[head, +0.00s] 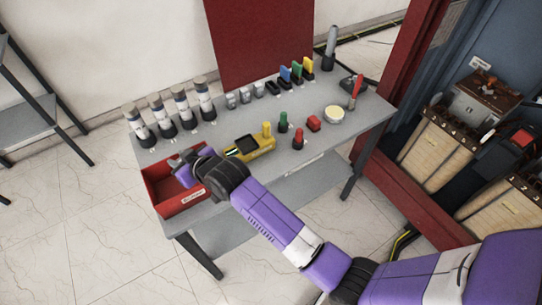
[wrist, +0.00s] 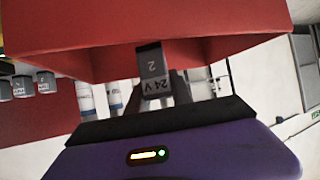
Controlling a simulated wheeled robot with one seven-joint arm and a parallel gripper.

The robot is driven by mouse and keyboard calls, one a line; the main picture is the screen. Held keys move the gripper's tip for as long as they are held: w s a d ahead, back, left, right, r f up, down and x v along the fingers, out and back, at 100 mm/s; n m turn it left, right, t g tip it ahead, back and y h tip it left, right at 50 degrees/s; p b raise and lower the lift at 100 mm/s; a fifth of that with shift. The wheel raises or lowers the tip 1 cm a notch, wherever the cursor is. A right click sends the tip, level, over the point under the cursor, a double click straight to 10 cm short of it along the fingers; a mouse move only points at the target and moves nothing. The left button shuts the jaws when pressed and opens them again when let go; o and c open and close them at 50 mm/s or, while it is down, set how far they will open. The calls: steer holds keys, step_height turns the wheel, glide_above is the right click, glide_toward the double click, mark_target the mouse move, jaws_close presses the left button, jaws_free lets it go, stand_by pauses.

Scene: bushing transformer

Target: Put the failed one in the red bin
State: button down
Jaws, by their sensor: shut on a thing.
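My gripper (head: 182,164) is over the red bin (head: 168,205) at the left end of the table in the head view. In the wrist view it is shut on a small grey block (wrist: 152,68) marked "24 V" and "2". The red bin (wrist: 150,28) fills the top of the wrist view, close behind the block. I cannot tell whether the block touches the bin. Several similar small grey blocks (head: 246,96) stand in a row on the table's far side; some also show at the left of the wrist view (wrist: 23,87).
Several white cylinders with dark bases (head: 181,104) stand behind the bin. A yellow meter (head: 248,147) lies right of my gripper. Green (head: 283,122) and red (head: 299,138) pieces stand farther right. The grey tabletop (head: 345,142) is bare near its right front edge.

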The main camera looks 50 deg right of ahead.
steer(key=shift+r, duration=0.1)
steer(key=c, duration=1.1)
jaws_free()
steer(key=shift+o, duration=0.2)
steer(key=shift+s, duration=0.1)
steer(key=v, duration=0.7)
steer(key=shift+s+r+b, duration=0.15)
steer(key=shift+s+b, duration=0.15)
steer(key=shift+b, duration=0.05)
steer(key=shift+w+r, duration=0.1)
